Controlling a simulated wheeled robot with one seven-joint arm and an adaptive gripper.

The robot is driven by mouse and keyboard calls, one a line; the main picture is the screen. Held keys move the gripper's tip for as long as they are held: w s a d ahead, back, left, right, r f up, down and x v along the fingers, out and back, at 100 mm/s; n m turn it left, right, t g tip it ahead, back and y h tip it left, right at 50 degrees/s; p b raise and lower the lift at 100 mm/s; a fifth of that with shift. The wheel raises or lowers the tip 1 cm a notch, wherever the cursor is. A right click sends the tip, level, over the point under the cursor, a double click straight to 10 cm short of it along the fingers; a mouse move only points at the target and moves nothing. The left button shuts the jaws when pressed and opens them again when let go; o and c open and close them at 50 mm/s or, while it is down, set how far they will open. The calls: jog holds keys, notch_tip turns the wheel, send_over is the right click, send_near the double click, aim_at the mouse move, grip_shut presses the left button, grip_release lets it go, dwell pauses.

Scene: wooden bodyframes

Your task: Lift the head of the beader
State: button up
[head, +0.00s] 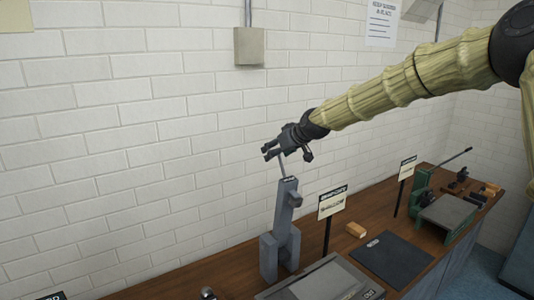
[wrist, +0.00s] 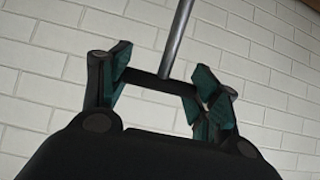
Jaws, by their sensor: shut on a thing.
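The grey upright machine (head: 283,225), which I take to be the beader, stands on the bench at the lower middle of the head view. A thin metal rod (head: 282,166) rises from its top to my gripper (head: 271,152). In the wrist view the rod (wrist: 177,38) meets a dark crossbar (wrist: 160,84), and the green-padded fingers of my gripper (wrist: 162,82) are shut on the ends of this crossbar. The fingers stay well apart, with the bar spanning them. The machine's body is out of the wrist view.
The wooden bench (head: 345,236) runs along a white brick wall (head: 130,140). A sign (head: 332,202) stands close right of the grey machine.

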jog(key=shift+w+r, duration=0.15)
jog(key=shift+w, duration=0.05)
jog(key=shift+a, duration=0.1)
jog(key=o, duration=1.2)
jog(key=shift+o, duration=1.3)
jog(key=shift+w+a+f, duration=0.1)
jog(key=shift+w+f, duration=0.1)
jog(key=shift+w, duration=0.05)
jog(key=v, duration=1.2)
jog(key=shift+s, duration=0.15)
